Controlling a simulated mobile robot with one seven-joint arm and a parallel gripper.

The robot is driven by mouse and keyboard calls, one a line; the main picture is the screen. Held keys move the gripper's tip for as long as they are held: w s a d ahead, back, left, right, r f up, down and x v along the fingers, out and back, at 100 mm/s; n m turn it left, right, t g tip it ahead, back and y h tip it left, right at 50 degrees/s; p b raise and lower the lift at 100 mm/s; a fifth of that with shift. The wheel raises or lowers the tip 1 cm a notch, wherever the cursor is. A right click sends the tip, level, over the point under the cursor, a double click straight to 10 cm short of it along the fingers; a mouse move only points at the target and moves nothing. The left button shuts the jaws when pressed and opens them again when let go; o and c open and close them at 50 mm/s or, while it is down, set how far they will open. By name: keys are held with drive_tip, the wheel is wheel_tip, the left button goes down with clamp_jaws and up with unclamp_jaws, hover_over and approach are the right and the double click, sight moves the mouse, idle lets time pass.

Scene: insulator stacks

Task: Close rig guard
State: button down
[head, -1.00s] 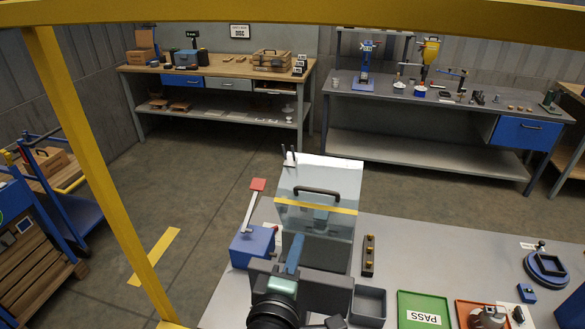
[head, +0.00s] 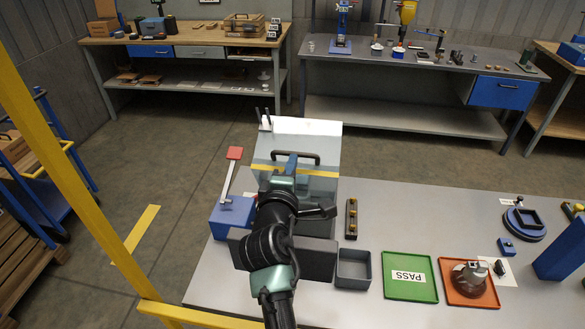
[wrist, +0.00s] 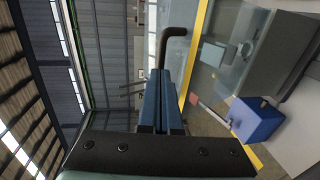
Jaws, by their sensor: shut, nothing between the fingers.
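The rig guard (head: 325,150) is a clear panel with a yellow stripe and a dark handle (head: 316,157). It stands raised and tilted over the rig on the grey bench. My gripper (head: 291,157) is in front of the guard, with its blue fingers shut and empty by the handle's left end. In the wrist view the shut fingers (wrist: 164,76) point toward the handle (wrist: 172,33), with the guard's yellow stripe (wrist: 197,50) to their right. I cannot tell whether they touch the handle. My arm hides much of the rig below the guard.
A blue box with a red-topped lever (head: 233,212) stands left of the rig. A dark button strip (head: 351,218), an open grey bin (head: 353,267), a green PASS tray (head: 410,291) and a red tray (head: 486,300) are to the right. Yellow frame bars cross the left side.

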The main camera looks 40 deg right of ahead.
drive_tip(key=shift+w+d+f, duration=0.15)
drive_tip(key=shift+w+d, duration=0.15)
drive_tip(key=shift+d, duration=0.15)
